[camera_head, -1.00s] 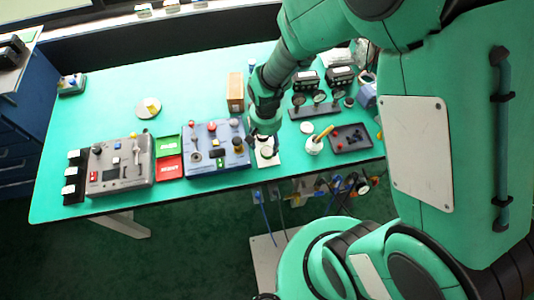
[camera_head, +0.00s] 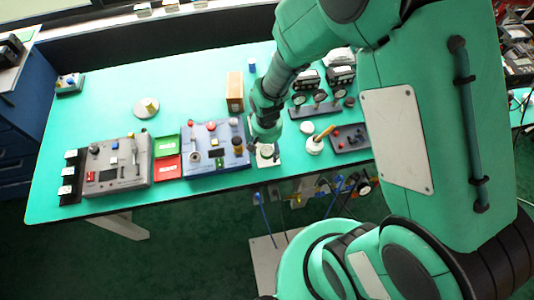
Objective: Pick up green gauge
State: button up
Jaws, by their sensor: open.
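A small round gauge with a pale face and what looks like a green rim (camera_head: 267,152) rests on a cream square pad (camera_head: 273,163) near the front edge of the table. I take it for the green gauge, though it is small and partly hidden by my gripper. My gripper (camera_head: 264,145) points down right at it, from its far side. The fingers are open. I cannot tell whether they touch the gauge.
A blue control box (camera_head: 216,164) with knobs stands close on the left, and a grey one (camera_head: 120,180) is further left. A white pot with a brush (camera_head: 314,146) and a dark tray (camera_head: 350,143) are on the right. A wooden block (camera_head: 235,92) stands behind.

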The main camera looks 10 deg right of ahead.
jog(key=shift+f, duration=0.5)
jog(key=c, duration=1.3)
jog(key=shift+r, duration=0.1)
jog(key=shift+r, duration=0.35)
notch_tip(320, 180, up, 3)
jog(key=shift+r+p, duration=0.1)
jog(key=shift+p, duration=0.65)
jog(key=s+d+r+p, duration=0.1)
jog(key=s+d+p, duration=0.1)
jog(key=s, duration=1.3)
jog(key=shift+s+d, duration=0.35)
jog(key=shift+d, duration=0.3)
